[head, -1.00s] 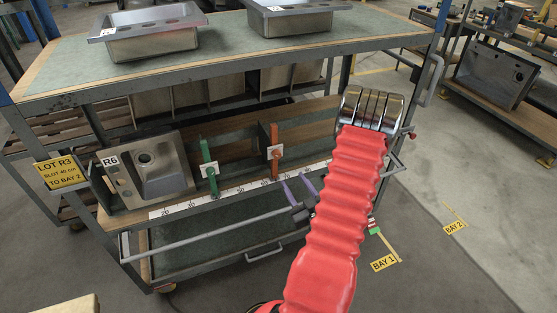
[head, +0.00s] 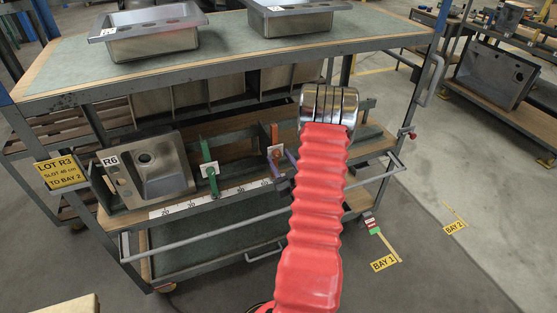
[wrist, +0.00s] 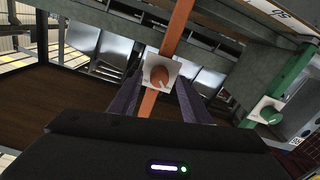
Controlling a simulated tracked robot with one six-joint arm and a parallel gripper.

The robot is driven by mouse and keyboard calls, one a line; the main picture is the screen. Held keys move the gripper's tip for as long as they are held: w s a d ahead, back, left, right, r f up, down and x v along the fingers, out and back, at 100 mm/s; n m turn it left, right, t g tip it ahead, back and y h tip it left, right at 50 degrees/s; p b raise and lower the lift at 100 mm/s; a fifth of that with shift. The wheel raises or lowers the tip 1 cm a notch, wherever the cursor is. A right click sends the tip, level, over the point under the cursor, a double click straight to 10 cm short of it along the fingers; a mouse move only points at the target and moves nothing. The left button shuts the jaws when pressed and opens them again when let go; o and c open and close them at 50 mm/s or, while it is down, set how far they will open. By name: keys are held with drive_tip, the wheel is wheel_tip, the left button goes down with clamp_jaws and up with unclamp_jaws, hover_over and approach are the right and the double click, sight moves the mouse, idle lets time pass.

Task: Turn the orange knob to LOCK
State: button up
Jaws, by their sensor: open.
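The orange knob (wrist: 159,76) sits on a white plate (wrist: 172,70) fixed to an upright orange post (wrist: 178,28). The plate's markings are too small to read. In the head view, the knob's plate (head: 276,152) shows just above my purple fingers, and the post (head: 274,133) rises behind it. My gripper (wrist: 157,97) is open, with a finger on either side of the knob in the wrist view. The knob appears near the fingertips, and I see no clear contact. My gripper (head: 284,163) is partly hidden by my red arm in the head view.
A green post (head: 207,160) with a green knob (wrist: 269,115) stands to the left in the head view. A steel sink (head: 160,170) marked R6 lies farther left on the shelf. The worktop (head: 240,60) overhangs the shelf, and a rail (head: 210,237) runs along its front.

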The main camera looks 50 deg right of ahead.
drive_tip(key=shift+w+d, duration=0.15)
drive_tip(key=shift+w, duration=0.15)
drive_tip(key=shift+c, duration=0.4)
drive_tip(key=c, duration=0.9)
drive_tip(key=shift+a, duration=0.2)
drive_tip(key=shift+c, duration=0.3)
drive_tip(key=shift+d, duration=0.15)
